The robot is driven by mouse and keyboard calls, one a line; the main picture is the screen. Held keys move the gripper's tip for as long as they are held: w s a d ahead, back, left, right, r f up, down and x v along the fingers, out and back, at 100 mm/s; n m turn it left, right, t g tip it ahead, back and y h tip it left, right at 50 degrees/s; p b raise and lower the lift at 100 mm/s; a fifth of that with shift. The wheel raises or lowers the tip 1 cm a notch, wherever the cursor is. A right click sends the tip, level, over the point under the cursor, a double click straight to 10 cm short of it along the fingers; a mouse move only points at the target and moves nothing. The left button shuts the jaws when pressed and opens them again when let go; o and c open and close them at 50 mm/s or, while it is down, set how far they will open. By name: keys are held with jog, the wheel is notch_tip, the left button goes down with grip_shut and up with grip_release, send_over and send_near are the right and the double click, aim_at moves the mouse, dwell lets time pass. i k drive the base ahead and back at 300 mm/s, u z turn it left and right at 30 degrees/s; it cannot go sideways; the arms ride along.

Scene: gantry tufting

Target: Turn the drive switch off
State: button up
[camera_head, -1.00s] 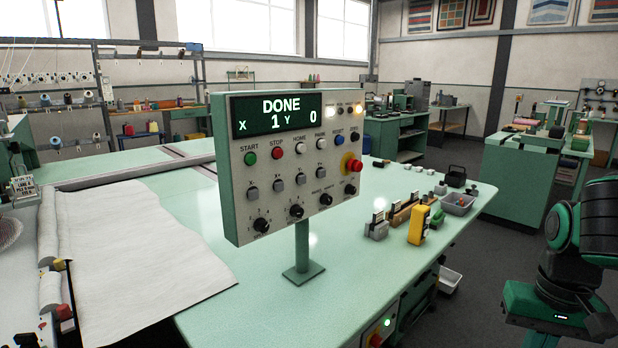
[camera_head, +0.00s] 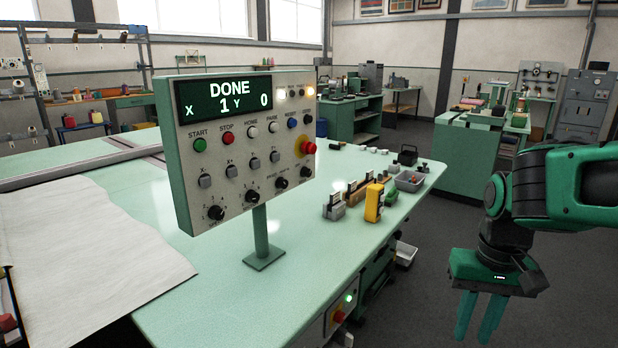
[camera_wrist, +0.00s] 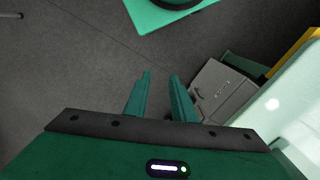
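The control panel (camera_head: 243,140) stands on a post on the green table and reads DONE, X 1, Y 0. It has coloured buttons, a red emergency knob (camera_head: 308,147) and several black rotary knobs, one being (camera_head: 281,184). A smaller switch box (camera_head: 340,313) under the table edge has a red knob (camera_head: 339,316) and a lit green lamp (camera_head: 349,298). The labels are too small to tell which is the drive switch. My gripper (camera_head: 479,318) points down over the floor, right of the table, apart from everything. Its fingers (camera_wrist: 160,97) are parted and empty.
On the table right of the panel stand a yellow device (camera_head: 373,203), small blocks and a grey tray (camera_head: 409,181). In the wrist view, a grey drawer unit (camera_wrist: 225,90) lies right of the fingers. The floor around my gripper is clear.

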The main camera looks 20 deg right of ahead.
aim_at(305, 172)
jog(key=u, duration=2)
jog(key=k, duration=1.25)
jog(key=z, duration=2)
jog(key=i, duration=1)
